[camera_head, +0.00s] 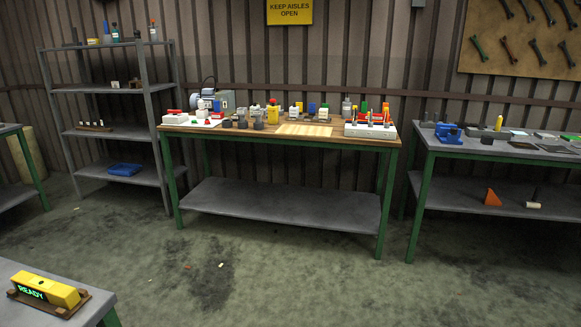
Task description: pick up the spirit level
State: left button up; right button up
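I cannot make out the spirit level for certain. A yellow block-shaped bar (45,287) with a green lit "READY" on its side lies in a brown wooden holder (65,311) at the bottom left. I cannot tell whether this bar is the spirit level. The holder sits on a grey table (93,303) at the near left corner of the view. Neither of my grippers shows in the head view.
A workbench (346,141) crowded with small parts stands at the middle back. A shelf rack (107,133) is to its left. A table (455,149) with tools and a blue vise (448,133) is at the right. The floor between is mostly clear.

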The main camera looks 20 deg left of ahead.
aim_at(65, 296)
jog(key=i+u, duration=0.45)
jog(key=i+l+u, duration=0.25)
jog(key=u, duration=0.15)
jog(key=i+l+u, duration=0.15)
jog(key=i+u, duration=0.3)
jog(key=i+l+u, duration=0.2)
jog(key=u, duration=0.3)
jog(key=i+l+u, duration=0.15)
jog(key=u, duration=0.3)
jog(key=i+l+u, duration=0.15)
jog(key=l+u, duration=0.15)
jog(key=u, duration=0.2)
jog(key=i+l+u, duration=0.1)
jog(key=l+u, duration=0.15)
jog(key=u, duration=0.2)
jog(key=l+u, duration=0.3)
jog(key=u, duration=0.15)
